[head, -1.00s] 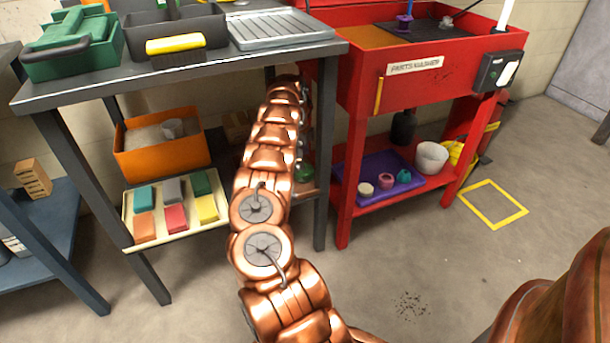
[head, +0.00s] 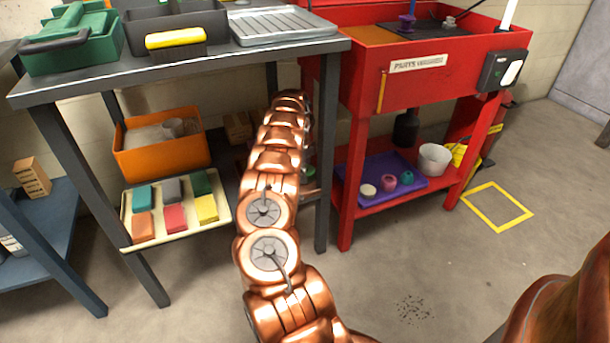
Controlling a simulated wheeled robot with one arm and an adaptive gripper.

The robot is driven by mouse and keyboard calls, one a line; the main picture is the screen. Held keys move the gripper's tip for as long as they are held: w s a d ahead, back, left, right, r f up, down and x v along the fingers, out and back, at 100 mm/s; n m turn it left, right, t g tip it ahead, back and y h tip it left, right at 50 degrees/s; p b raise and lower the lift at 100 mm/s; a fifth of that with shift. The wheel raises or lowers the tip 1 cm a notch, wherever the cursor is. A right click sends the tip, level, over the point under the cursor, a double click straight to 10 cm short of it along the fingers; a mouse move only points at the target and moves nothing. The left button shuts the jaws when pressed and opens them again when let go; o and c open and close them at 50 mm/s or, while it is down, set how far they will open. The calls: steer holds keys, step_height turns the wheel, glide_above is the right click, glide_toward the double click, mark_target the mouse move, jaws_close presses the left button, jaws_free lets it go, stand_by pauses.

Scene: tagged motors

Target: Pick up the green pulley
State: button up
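A small green round thing (head: 309,172), perhaps the green pulley, shows at the right edge of my copper arm, on the lower shelf under the grey table. Most of it is hidden behind the arm, so I cannot tell its shape. My arm reaches away from me under the table's right end. My gripper is hidden beyond the arm links, so its distance from the green thing and whether it holds anything cannot be seen.
The grey table (head: 285,52) stands over the arm, its front right leg (head: 324,205) close by. A cream tray (head: 216,226) of coloured blocks and an orange bin (head: 160,160) are left. The red parts washer (head: 360,85) has a purple tray (head: 385,163) below.

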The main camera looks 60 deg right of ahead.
steer(key=c, duration=0.4)
steer(key=shift+r, duration=0.1)
steer(key=shift+c, duration=0.2)
